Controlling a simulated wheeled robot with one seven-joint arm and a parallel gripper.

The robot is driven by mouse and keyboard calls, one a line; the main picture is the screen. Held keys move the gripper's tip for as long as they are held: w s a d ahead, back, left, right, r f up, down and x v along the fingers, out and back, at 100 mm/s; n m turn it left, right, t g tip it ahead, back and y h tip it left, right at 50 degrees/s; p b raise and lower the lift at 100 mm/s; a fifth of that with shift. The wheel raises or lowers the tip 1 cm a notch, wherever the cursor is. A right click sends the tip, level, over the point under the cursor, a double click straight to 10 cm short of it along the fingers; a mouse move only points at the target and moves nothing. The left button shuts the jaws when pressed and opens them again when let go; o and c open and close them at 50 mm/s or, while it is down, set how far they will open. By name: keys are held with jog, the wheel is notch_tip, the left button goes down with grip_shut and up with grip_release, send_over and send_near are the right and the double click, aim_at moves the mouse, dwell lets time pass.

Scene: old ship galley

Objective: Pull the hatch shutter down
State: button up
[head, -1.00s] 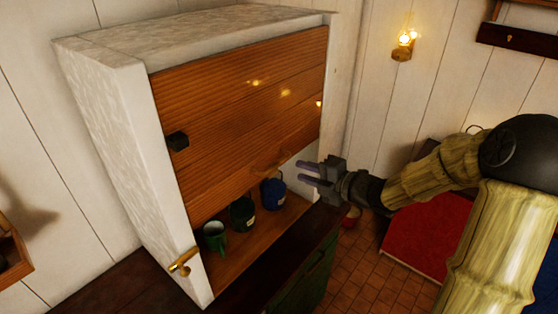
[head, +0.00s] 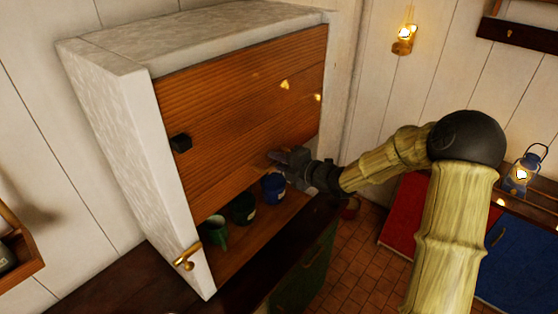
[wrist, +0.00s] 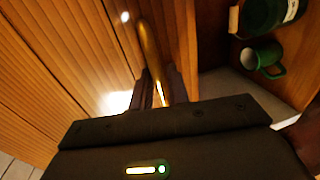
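The hatch shutter (head: 240,100) is a slatted wooden panel in a pale frame (head: 115,120). It covers most of the opening, with a gap along the bottom. Its brass handle shows in the wrist view (wrist: 149,48); in the head view my gripper mostly hides it. My gripper (head: 280,160) is at the shutter's lower edge, right of its middle. In the wrist view its dark fingers (wrist: 160,90) lie on both sides of the handle with hardly any gap and look shut on it.
A green mug (head: 215,230), a dark green container (head: 243,208) and a blue one (head: 273,188) stand below the shutter. A brass latch (head: 187,258) is on the frame's lower left. A dark counter (head: 270,265) runs in front.

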grip_shut()
jog(key=shift+d, duration=0.15)
